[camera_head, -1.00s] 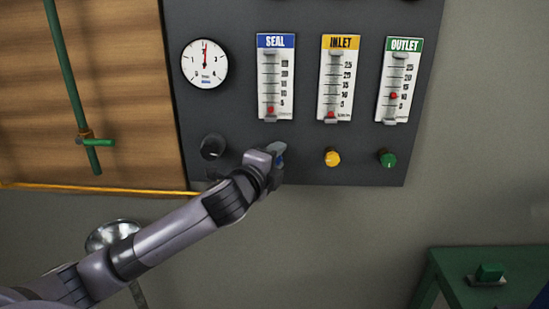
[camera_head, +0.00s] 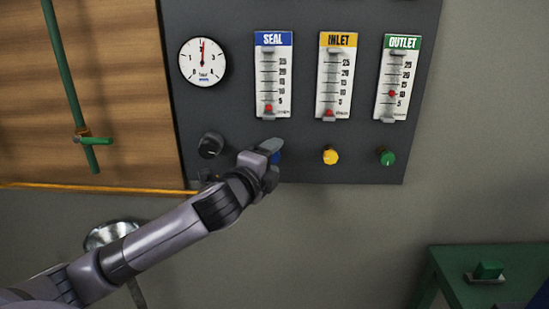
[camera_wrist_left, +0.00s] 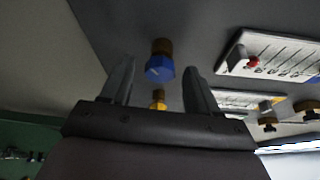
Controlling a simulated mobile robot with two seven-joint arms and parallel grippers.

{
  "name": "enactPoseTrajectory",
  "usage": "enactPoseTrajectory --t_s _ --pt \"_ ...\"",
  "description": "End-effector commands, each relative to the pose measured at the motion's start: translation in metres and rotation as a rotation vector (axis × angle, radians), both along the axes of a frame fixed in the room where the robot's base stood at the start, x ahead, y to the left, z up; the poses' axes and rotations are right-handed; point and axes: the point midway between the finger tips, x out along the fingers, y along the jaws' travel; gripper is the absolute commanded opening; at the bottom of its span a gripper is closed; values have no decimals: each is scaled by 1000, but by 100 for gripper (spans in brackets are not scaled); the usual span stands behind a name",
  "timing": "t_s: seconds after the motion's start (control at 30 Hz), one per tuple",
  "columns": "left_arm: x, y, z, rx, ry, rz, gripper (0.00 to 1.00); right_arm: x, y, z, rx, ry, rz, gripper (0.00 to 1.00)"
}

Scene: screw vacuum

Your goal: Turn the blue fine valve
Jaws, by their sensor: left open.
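The blue valve knob (camera_wrist_left: 160,68) shows in the left wrist view on its brass stem, standing out from the dark panel. It lies between the two finger lines of my left gripper (camera_wrist_left: 159,82), with a gap on each side. The gripper is open, and I see no contact with the knob. In the head view my left gripper (camera_head: 272,158) is at the panel below the SEAL gauge (camera_head: 272,75) and covers most of the knob, with only a bit of blue (camera_head: 276,157) showing. My right gripper is not in view.
On the panel (camera_head: 350,165), a yellow knob (camera_head: 330,157) and a green knob (camera_head: 386,157) sit to the right. A black knob (camera_head: 210,145) sits to the left, under a round dial (camera_head: 202,61). A green table (camera_head: 455,268) stands at lower right.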

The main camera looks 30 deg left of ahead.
Motion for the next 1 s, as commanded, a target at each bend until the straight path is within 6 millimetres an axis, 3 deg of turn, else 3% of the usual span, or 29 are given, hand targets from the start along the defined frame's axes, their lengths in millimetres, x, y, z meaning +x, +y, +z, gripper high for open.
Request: enactPoseTrajectory --t_s 0.2,0.4,1.0 --pt "-30 -6 -1 1 2 -4 60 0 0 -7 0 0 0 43" --pt "-48 -9 1 0 0 -4 60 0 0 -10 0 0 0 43" --pt "-52 -10 3 -1 -1 -3 60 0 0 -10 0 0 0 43"
